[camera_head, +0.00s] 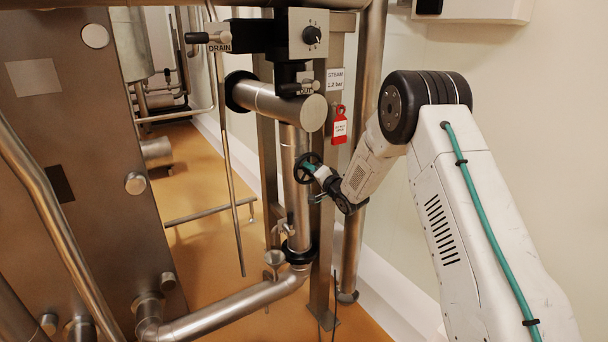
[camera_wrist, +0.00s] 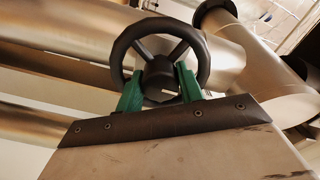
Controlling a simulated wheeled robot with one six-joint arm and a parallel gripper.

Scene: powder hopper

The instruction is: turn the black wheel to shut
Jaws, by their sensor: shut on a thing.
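The black wheel (camera_head: 307,168) is a small spoked handwheel in front of the vertical steel pipe in the head view. It fills the upper middle of the wrist view (camera_wrist: 121,54), with its rim, spokes and dark hub showing. My gripper (camera_head: 318,171) reaches it from the right. In the wrist view the two green fingers of my gripper (camera_wrist: 160,85) come up from below, one on each side of the hub, inside the lower rim. They are shut on the wheel. The valve stem behind the wheel is hidden.
A DRAIN handle (camera_head: 205,38) and a box with a black knob (camera_head: 311,35) are above. A red tag (camera_head: 339,125) hangs beside the steel post, close to my arm. A large steel vessel (camera_head: 75,160) stands at left. A low pipe (camera_head: 230,308) runs below.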

